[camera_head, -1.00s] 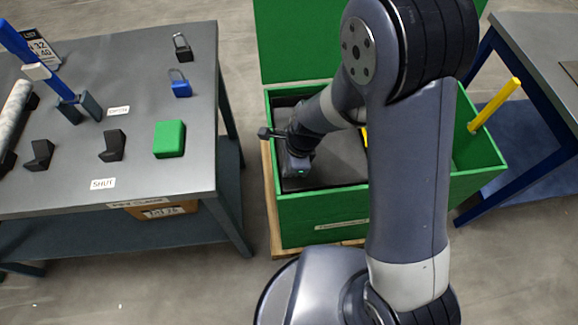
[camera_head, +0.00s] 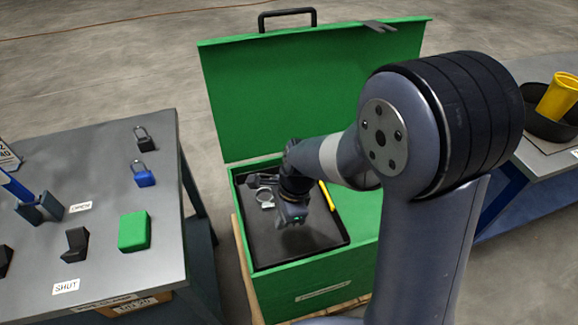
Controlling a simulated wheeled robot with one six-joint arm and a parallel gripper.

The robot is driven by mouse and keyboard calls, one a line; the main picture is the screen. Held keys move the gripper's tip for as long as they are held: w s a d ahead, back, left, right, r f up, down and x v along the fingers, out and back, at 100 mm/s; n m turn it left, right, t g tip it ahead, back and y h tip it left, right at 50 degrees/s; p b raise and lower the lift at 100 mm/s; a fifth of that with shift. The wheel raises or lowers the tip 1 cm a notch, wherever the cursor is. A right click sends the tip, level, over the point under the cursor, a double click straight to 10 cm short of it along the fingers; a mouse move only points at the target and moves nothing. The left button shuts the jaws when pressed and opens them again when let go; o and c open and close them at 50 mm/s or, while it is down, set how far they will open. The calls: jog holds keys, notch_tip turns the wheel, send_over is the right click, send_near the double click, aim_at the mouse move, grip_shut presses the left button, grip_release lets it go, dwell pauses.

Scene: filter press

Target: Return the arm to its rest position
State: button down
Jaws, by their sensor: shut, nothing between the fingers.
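My arm rises at the right of the head view and bends over toward the open green box. My gripper (camera_head: 291,214) is at the arm's far end, over the dark tray (camera_head: 270,245) inside the box. It is small in view and partly hidden by its own wrist. It is shut with nothing seen in it. The green box (camera_head: 310,285) stands on a wooden pallet with its lid (camera_head: 300,90) raised behind it.
A grey table (camera_head: 140,270) at left holds a black padlock (camera_head: 143,138), a blue padlock (camera_head: 143,173) and a green block (camera_head: 134,231). A yellow bar (camera_head: 327,195) lies in the box. At right, a table carries a black pan (camera_head: 545,125) with a yellow cup (camera_head: 558,97).

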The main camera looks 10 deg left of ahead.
jog(key=b, duration=0.2)
send_near(260, 256)
jog(key=shift+w+d+f, duration=0.25)
jog(key=shift+d+f, duration=0.45)
jog(key=shift+d, duration=0.25)
jog(key=a, duration=0.2)
jog(key=s+a, duration=0.1)
jog(key=shift+s+f, duration=0.15)
jog(key=shift+f, duration=0.25)
jog(key=shift+s+a, duration=0.2)
jog(key=shift+a, duration=0.4)
jog(key=shift+w+d, duration=0.1)
jog(key=shift+d, duration=0.05)
